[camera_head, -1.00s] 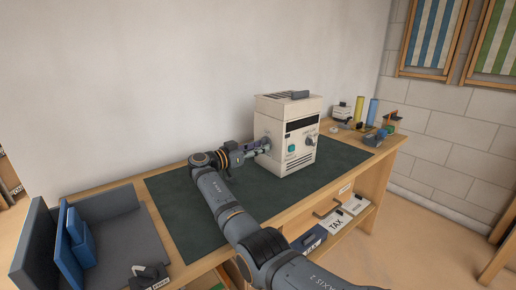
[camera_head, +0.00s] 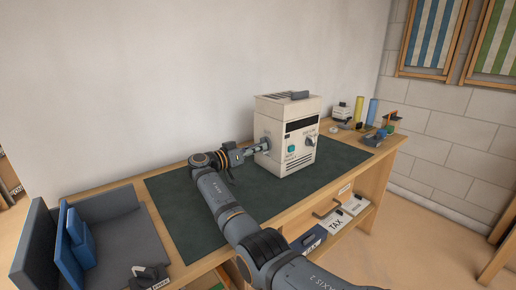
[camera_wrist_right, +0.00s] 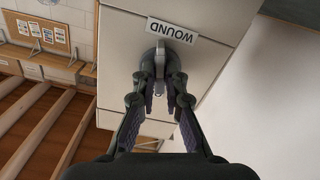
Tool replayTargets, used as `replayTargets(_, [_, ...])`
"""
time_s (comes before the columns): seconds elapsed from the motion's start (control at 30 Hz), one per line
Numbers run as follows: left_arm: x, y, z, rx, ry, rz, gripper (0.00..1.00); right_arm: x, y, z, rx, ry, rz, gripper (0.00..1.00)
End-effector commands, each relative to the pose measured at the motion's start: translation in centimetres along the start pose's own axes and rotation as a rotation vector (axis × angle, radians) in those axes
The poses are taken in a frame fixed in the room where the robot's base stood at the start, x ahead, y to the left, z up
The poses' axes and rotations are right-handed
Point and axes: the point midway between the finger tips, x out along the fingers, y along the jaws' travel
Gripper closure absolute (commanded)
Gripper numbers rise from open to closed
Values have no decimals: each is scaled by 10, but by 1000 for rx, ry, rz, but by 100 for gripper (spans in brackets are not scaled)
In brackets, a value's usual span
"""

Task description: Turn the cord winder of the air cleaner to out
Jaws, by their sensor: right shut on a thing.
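The air cleaner (camera_head: 287,112) is a cream box standing upright on the dark green mat (camera_head: 206,226). Its cord winder (camera_wrist_right: 152,53), a grey round knob with a pale bar, is on its left side wall. A label (camera_wrist_right: 173,31) reading WOUND, upside down in the right wrist view, sits beside the knob. My right gripper (camera_wrist_right: 160,88) is shut on the winder's bar. In the head view this gripper (camera_head: 260,147) meets the left side of the cleaner and hides most of the winder. My left gripper is not in view.
The cleaner's front has a dial (camera_head: 311,140) and a teal button (camera_head: 291,149). Small items and a yellow cylinder (camera_head: 358,110) stand at the bench's right end. The mat's middle is clear apart from my arm.

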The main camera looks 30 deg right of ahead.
Motion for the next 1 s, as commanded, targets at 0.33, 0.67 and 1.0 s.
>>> replayTargets(0.33, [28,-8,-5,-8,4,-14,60,0,1,-2,-329,0,-1,100])
replayTargets(0.67, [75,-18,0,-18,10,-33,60,0,2,-3,-643,0,-1,100])
replayTargets(1.0, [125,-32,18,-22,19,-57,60,0,3,-4,-966,0,-1,100])
